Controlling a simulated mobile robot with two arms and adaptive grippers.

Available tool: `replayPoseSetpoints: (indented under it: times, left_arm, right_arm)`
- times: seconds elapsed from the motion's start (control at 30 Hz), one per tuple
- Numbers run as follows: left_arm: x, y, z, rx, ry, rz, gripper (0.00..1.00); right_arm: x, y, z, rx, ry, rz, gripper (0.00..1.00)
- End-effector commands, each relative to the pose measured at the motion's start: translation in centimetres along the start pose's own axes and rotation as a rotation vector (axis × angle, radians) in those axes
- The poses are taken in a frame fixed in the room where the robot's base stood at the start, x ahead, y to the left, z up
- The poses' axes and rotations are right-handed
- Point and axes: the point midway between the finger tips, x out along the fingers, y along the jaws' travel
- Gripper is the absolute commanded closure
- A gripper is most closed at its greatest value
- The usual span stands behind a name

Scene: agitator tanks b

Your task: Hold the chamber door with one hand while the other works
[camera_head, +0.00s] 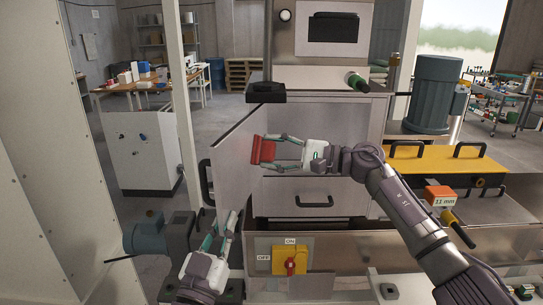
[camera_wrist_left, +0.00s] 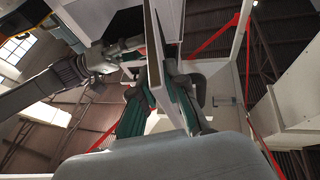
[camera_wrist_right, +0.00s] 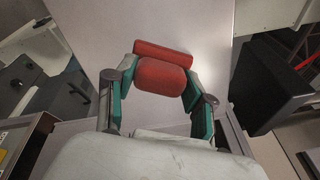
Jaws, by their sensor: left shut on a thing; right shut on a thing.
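The chamber door (camera_head: 238,160) is a flat grey panel, swung open at an angle, with a dark handle (camera_head: 206,186) on its left edge. My left gripper (camera_head: 222,232) is shut on the door's lower edge; the left wrist view shows its fingers on both sides of the thin panel (camera_wrist_left: 157,45).
A yellow switch (camera_head: 289,260) marked ON and OFF is below. A yellow cover (camera_head: 450,160) with black handles and a blue-grey motor (camera_head: 434,95) stand right. A grey motor (camera_head: 146,238) stands lower left.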

Motion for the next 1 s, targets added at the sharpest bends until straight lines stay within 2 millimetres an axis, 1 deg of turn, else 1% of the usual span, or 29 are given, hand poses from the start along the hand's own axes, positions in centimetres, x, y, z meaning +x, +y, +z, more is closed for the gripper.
replayPoseSetpoints:
  times: [0.1,0.2,0.43,0.53,0.83,1.0]
  left_arm:
    - [0.0,0.1,-0.1,-0.001,0.001,0.002,1.00]
    - [0.0,0.1,-0.1,-0.001,0.001,0.002,1.00]
    - [0.0,0.1,-0.1,-0.001,0.001,0.002,1.00]
    - [0.0,0.1,-0.1,-0.001,0.001,0.002,1.00]
    - [0.0,0.1,-0.1,-0.001,0.001,0.001,1.00]
    - [0.0,0.1,-0.1,-0.001,0.001,0.001,1.00]
  right_arm:
    - [0.1,-0.7,-0.9,0.002,0.000,-0.002,0.75]
    - [0.1,-0.9,-1.4,0.001,-0.001,-0.002,0.75]
    - [-0.1,-0.9,-1.5,0.000,-0.001,-0.001,0.75]
    - [-0.1,-0.6,-1.1,-0.002,-0.001,0.000,0.75]
    - [0.0,0.7,1.2,-0.001,-0.003,0.001,0.75]
    - [0.1,0.9,1.7,0.000,-0.002,0.000,0.75]
